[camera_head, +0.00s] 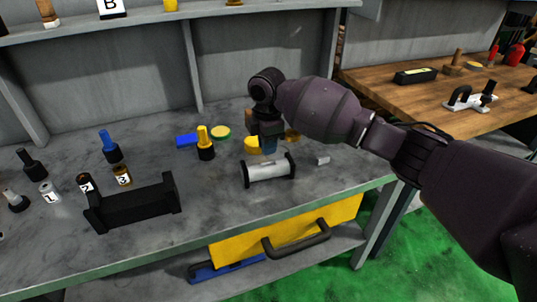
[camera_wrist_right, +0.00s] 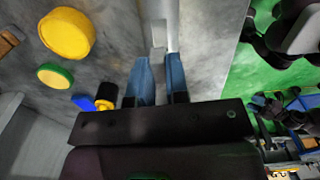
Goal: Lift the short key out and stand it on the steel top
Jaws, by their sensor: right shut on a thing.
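My right gripper (camera_head: 270,150) is over the far side of a pale grey cylinder (camera_head: 268,170) held between two black end plates on the bench. In the right wrist view its two blue fingers (camera_wrist_right: 159,75) are shut on a small grey piece, apparently the short key (camera_wrist_right: 158,53), at the cylinder's side. I cannot tell whether the key is still seated in the cylinder or clear of it. The steel top (camera_head: 225,195) is the grey bench surface around the holder. My left gripper is not in view.
A small grey block (camera_head: 321,160) lies right of the cylinder. A black cradle (camera_head: 133,207) stands at left, near several numbered pieces. A yellow-topped tool (camera_head: 205,143) and a yellow-green disc (camera_head: 221,132) stand behind. The bench front between cradle and cylinder is clear.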

